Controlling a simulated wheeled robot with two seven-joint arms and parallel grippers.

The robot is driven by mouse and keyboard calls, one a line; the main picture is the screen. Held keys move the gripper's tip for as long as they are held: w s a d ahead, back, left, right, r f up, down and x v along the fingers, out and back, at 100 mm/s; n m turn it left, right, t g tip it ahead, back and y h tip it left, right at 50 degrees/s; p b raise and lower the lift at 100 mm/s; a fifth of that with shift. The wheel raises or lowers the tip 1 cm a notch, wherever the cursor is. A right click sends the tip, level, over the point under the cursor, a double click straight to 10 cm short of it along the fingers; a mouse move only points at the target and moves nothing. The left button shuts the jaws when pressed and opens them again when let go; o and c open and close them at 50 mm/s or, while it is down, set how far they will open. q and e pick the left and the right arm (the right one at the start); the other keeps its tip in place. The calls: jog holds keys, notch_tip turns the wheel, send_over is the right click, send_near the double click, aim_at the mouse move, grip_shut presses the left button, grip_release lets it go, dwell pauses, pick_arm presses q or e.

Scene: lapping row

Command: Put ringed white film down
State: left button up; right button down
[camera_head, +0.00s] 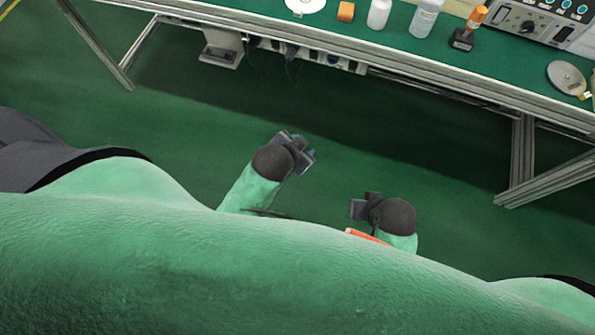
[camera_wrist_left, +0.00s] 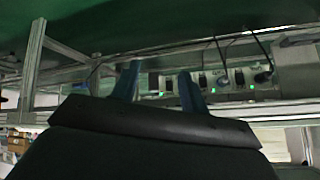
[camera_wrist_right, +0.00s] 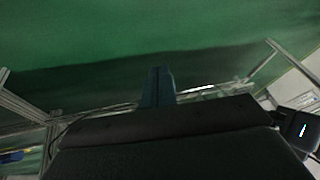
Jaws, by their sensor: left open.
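A round white piece with a small ring mark at its middle (camera_head: 305,4) lies on the green bench top, cut by the top edge of the head view; it may be the ringed white film, but I cannot tell. My left gripper (camera_head: 304,157) is in front of and below the bench. Its two blue fingers stand apart with nothing between them in the left wrist view (camera_wrist_left: 158,82). My right gripper (camera_head: 358,204) is lower and to the right, close to my body. Its fingers are together in the right wrist view (camera_wrist_right: 158,86), with no held thing visible.
The green bench (camera_head: 440,68) carries an orange block (camera_head: 346,12), a white bottle (camera_head: 379,13), a clear bottle (camera_head: 425,18), an orange-handled tool (camera_head: 468,28), a control unit (camera_head: 535,20) and a round plate (camera_head: 566,78). Metal legs (camera_head: 523,150) and sockets hang below. Green floor is clear.

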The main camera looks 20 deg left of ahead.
pick_arm(q)
jog(key=s+d+f+n+g, duration=0.1)
jog(key=s+f+g, duration=0.1)
jog(key=s, duration=0.3)
jog(key=s+d+f+n+g+h, duration=0.1)
jog(key=s+f+n+g, duration=0.1)
jog(key=s, duration=0.3)
jog(key=shift+s+g, duration=0.3)
jog(key=shift+s, duration=0.05)
